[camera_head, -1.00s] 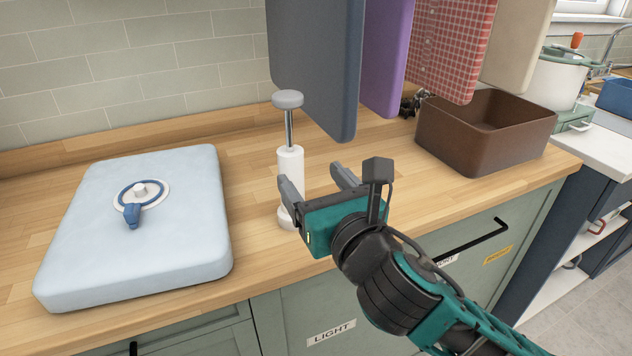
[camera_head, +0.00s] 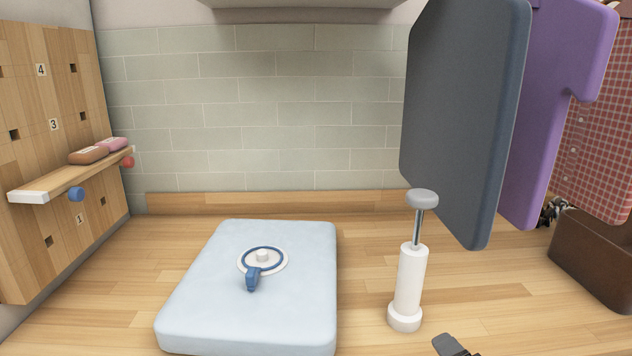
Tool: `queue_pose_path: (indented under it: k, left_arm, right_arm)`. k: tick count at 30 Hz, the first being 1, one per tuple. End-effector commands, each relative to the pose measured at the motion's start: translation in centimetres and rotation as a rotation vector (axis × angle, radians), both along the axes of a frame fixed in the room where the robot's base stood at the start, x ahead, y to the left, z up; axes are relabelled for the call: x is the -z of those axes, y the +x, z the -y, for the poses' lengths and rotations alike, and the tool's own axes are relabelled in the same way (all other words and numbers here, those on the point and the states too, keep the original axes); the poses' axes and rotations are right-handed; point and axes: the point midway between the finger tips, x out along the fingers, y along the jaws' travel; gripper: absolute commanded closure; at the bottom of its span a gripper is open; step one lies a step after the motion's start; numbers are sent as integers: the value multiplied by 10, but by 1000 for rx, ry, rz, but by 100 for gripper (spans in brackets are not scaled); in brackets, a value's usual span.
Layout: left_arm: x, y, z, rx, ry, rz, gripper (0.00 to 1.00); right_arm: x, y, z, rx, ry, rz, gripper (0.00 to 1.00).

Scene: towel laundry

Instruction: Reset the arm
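Only a dark fingertip of my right gripper (camera_head: 452,345) shows, at the bottom edge of the head view, just right of and below the white pump (camera_head: 410,285). The rest of that gripper and its arm are out of frame, so I cannot tell how far its fingers are apart. The pump stands upright on the wooden counter with its grey handle raised. My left gripper is not in view.
A pale blue vacuum bag (camera_head: 200,300) with a round valve (camera_head: 262,260) lies on the counter (camera_head: 365,240). A pegboard (camera_head: 50,130) with a shelf (camera_head: 70,178) stands at left.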

Motion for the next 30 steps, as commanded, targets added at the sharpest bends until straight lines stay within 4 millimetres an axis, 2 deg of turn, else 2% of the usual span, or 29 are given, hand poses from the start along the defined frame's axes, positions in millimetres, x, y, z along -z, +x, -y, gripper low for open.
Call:
queue_pose_path:
  k: [3, 9, 15, 21, 24, 30]
  left_arm:
    - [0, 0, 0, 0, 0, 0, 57]
    - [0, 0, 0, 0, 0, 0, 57]
    - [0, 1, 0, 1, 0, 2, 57]
    - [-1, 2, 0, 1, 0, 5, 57]
    - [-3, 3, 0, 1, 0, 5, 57]
    - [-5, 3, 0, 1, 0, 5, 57]
  right_arm:
    - [36, -25, 6, 198, 312, -133, 25]
    - [87, -76, 13, 618, 782, -328, 25]
    - [120, -124, 13, 1029, 1091, -449, 25]
    - [141, -168, 11, 1412, 1285, -508, 25]
    - [154, -148, 8, 1326, 1333, -466, 25]
    - [179, -119, 0, 1190, 1443, -386, 25]
